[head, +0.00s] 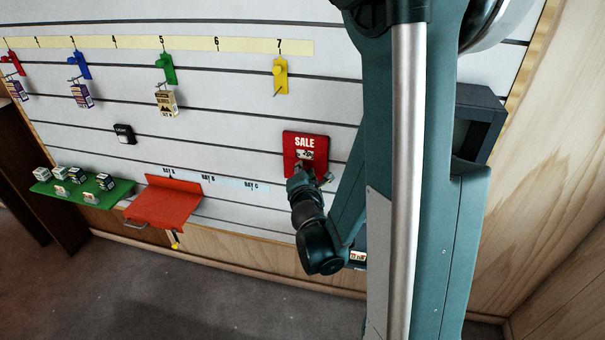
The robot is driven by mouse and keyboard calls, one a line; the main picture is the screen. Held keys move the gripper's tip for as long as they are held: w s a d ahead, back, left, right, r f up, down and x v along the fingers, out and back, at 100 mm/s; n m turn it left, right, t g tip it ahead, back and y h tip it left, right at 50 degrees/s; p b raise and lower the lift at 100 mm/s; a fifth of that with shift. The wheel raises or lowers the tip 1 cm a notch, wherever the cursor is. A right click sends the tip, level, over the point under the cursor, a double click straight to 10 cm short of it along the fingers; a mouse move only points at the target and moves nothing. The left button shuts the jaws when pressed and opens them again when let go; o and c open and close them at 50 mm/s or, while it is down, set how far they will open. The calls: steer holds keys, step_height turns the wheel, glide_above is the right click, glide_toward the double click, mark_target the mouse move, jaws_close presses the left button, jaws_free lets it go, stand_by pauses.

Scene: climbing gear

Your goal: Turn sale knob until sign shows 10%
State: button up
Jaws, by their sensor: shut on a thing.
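The red sale sign (303,143) is mounted on the white slatted wall, right of the middle of the head view. It reads "SALE" at the top, with a small white window (304,155) below. The figure in that window is too small and partly covered to read. My gripper (308,172) is at the sign's lower edge, reaching up from below, and is shut on the sale knob. The knob itself is hidden behind the fingers, so its angle cannot be seen.
A yellow hook (280,76) sits under number 7, above the sign. A red shelf (165,203) and a green shelf (83,190) with small boxes stick out at the lower left. A dark open box (478,125) is behind my arm at right.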

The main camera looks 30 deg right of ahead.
steer(key=shift+m+t, duration=0.3)
steer(key=shift+m, duration=0.3)
steer(key=o, duration=0.9)
steer(key=shift+s, duration=0.1)
steer(key=shift+v, duration=5.9)
